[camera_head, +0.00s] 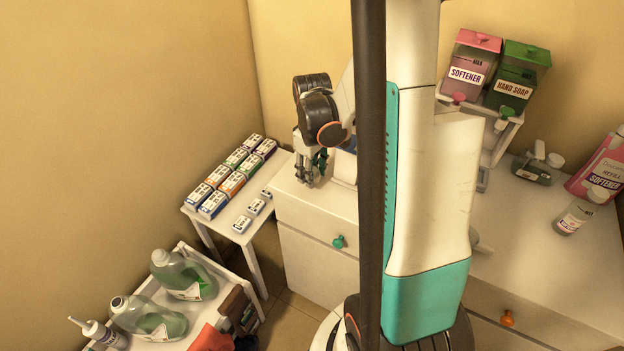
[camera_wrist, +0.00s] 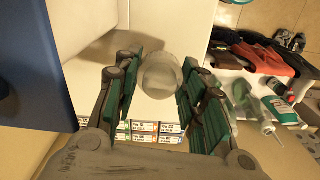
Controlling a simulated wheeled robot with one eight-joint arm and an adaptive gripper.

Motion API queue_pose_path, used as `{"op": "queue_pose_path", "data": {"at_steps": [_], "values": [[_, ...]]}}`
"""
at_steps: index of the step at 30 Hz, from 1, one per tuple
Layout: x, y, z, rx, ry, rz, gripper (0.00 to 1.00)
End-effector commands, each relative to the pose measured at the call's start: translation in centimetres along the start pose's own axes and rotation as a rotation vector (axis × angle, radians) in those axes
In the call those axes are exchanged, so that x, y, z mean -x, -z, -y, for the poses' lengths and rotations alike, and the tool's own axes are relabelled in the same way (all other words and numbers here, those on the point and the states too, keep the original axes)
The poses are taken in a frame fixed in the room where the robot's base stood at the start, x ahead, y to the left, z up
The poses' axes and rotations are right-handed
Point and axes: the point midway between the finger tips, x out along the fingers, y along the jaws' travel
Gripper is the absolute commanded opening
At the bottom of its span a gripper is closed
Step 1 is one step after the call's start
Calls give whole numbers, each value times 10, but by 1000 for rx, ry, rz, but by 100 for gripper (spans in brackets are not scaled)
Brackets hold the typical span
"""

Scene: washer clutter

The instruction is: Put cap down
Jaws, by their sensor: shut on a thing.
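A round, pale, translucent cap (camera_wrist: 161,74) sits between the green-padded fingers of my gripper (camera_wrist: 158,84) in the wrist view. The gripper is shut on it. In the head view my gripper (camera_head: 312,170) points down at the left end of the white drawer unit (camera_head: 315,215). The cap cannot be made out there. I cannot tell whether the cap touches a surface.
A small white table (camera_head: 225,215) with several boxes stands left of the drawer unit. A lower shelf (camera_head: 205,318) holds green bottles (camera_head: 183,275). Softener (camera_head: 470,65) and hand soap (camera_head: 516,75) dispensers stand on a rack at right. My own arm blocks the middle.

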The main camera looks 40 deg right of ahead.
Motion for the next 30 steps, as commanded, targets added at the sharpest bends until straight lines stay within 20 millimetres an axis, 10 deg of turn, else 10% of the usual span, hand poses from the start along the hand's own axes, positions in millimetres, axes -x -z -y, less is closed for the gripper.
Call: {"op": "queue_pose_path", "data": {"at_steps": [17,18,30], "values": [[-32,0,0,0,0,0,13],[-32,0,0,0,0,0,44],[-28,0,0,0,0,0,46]]}}
